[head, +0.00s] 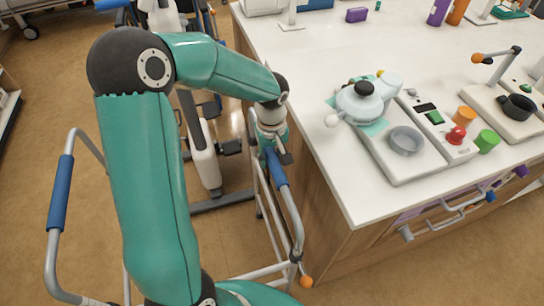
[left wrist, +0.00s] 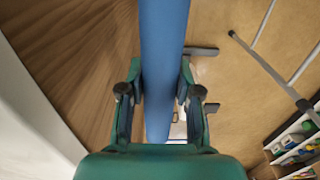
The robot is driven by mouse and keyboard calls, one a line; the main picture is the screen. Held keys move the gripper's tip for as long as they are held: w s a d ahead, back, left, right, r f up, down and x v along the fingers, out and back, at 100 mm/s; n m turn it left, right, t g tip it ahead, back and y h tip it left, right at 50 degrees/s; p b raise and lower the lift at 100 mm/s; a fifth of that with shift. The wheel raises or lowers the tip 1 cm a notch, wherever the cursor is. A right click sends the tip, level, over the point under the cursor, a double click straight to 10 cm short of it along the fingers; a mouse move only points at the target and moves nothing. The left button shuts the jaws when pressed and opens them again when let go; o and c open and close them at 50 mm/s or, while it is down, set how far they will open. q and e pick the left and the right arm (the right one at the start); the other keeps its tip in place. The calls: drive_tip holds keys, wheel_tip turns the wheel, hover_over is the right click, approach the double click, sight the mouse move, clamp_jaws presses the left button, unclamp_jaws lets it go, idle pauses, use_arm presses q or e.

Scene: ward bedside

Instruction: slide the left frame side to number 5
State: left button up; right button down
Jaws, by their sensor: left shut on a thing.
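A grey tubular frame with blue grips stands on the floor. One blue grip (head: 277,168) is on the frame side beside the counter. The other blue grip (head: 61,193) is at the far left. My left gripper (head: 273,147) is shut on the grip beside the counter. In the left wrist view the blue grip (left wrist: 163,40) runs between the two fingers of my left gripper (left wrist: 160,92), one finger on each side. No number scale can be read in either view. My right gripper is not in view.
A white-topped counter (head: 340,180) with wooden sides stands close to the right of the held frame side. It carries a kettle (head: 360,105), a grey bowl (head: 406,140) and cups. An orange ball (head: 306,282) shows low by the frame. Open floor (head: 40,100) lies to the left.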

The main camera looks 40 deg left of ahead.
use_arm(q)
drive_tip(key=shift+r+p, duration=2.5)
drive_tip(key=shift+r, duration=1.35)
drive_tip(key=o, duration=1.3)
drive_tip(key=shift+f, duration=0.1)
wheel_tip(320, 180, up, 7)
drive_tip(key=p, duration=0.4)
drive_tip(key=shift+p, duration=0.4)
drive_tip(key=shift+d, duration=0.1)
